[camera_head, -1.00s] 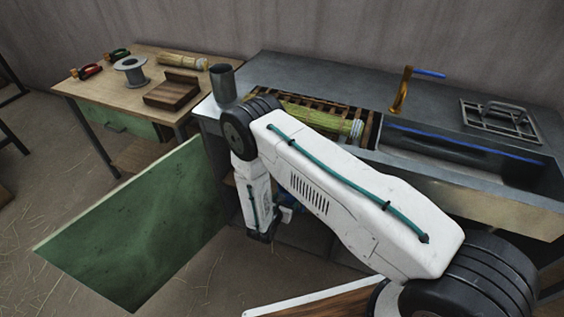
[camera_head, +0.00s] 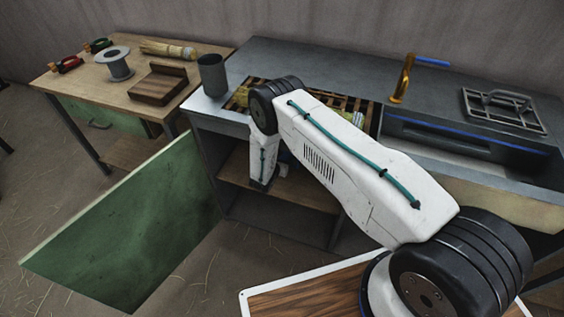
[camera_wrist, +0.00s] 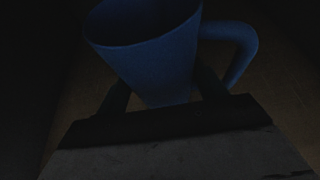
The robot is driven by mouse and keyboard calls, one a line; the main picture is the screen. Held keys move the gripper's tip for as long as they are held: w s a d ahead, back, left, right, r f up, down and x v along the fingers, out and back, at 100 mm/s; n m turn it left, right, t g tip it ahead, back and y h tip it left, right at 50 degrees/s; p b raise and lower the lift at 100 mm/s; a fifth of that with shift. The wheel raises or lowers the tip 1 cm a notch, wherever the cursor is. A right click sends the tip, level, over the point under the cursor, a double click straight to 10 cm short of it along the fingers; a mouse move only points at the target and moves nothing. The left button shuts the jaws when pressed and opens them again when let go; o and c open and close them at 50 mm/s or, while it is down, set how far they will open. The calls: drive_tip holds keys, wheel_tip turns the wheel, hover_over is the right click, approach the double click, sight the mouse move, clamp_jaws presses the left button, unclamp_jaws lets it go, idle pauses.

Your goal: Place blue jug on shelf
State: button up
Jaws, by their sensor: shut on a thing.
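A dark blue jug (camera_wrist: 150,50) with a looped handle on its right fills the upper middle of the dim wrist view. My gripper (camera_wrist: 162,88) is shut on the jug, with one finger on each side of its lower body. A brown surface, perhaps the shelf, lies behind the jug; contact between them cannot be told. In the head view a wooden shelf (camera_head: 308,196) shows in the open compartment under the metal workbench (camera_head: 330,62). My arm reaches down in front of this opening and hides the gripper and most of the jug there.
A green door (camera_head: 130,225) stands open left of the compartment. On the bench are a grey cup (camera_head: 212,75), a slatted rack (camera_head: 362,115) and a brass tool (camera_head: 403,80). A wooden side table (camera_head: 120,90) holds a spool and a wooden block.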

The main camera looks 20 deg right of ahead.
drive_tip(key=shift+w+d, duration=0.3)
drive_tip(key=shift+w, duration=0.25)
drive_tip(key=shift+w+d+f, duration=0.1)
drive_tip(key=shift+w+f, duration=0.05)
drive_tip(key=shift+f, duration=0.75)
drive_tip(key=shift+w+f, duration=0.15)
drive_tip(key=shift+f, duration=0.75)
drive_tip(key=shift+f, duration=0.1)
drive_tip(key=o, duration=1.3)
drive_tip(key=shift+f, duration=0.1)
drive_tip(key=shift+c, duration=0.2)
drive_tip(key=shift+r, duration=0.2)
drive_tip(key=v, duration=1.2)
